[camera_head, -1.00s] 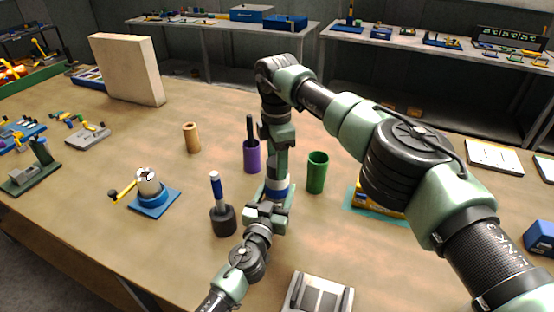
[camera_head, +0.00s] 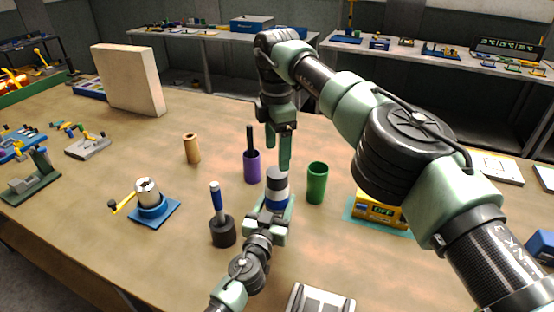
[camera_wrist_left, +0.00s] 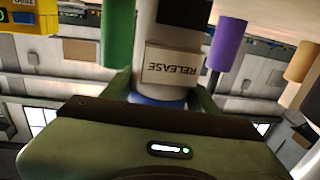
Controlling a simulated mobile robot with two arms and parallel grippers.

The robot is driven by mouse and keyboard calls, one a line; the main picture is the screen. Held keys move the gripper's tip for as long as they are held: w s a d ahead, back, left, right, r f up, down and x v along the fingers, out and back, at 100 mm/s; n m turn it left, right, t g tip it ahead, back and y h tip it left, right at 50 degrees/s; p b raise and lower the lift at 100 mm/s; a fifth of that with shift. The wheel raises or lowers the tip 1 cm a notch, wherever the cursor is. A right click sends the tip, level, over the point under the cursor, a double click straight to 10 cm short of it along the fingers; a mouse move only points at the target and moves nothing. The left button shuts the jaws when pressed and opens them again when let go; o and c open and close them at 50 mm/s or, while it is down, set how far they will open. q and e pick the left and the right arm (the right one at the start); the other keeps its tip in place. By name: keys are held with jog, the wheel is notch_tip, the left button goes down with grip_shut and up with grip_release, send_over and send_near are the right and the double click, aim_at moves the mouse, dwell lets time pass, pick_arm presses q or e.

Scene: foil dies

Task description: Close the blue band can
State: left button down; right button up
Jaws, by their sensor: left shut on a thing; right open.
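The blue band can (camera_head: 278,193) stands upright, white with a blue band low down and a dark grey top (camera_head: 277,174). The dark top sits on the white body; I cannot tell how tightly it is seated. My left gripper (camera_head: 268,210) is shut around the can's lower part. In the left wrist view the can (camera_wrist_left: 172,68) shows between the fingers with a "RELEASE" label, upside down. My right gripper (camera_head: 283,150) is open and points down just above and behind the can's top, with nothing visible between its fingers.
A green cup (camera_head: 317,183) stands close right of the can. A purple cup (camera_head: 252,167) with a dark rod is left behind it. A dark holder (camera_head: 222,231) with a blue-handled tool is at front left. A yellow device (camera_head: 379,208) lies to the right.

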aim_at(273, 209)
jog(key=shift+r, duration=0.15)
pick_arm(q)
jog(key=shift+c, duration=1.6)
grip_release()
jog(key=v, duration=0.7)
jog(key=shift+s+a+b, duration=0.15)
jog(key=shift+s+b, duration=0.15)
jog(key=shift+s, duration=0.1)
pick_arm(e)
jog(key=shift+f, duration=0.35)
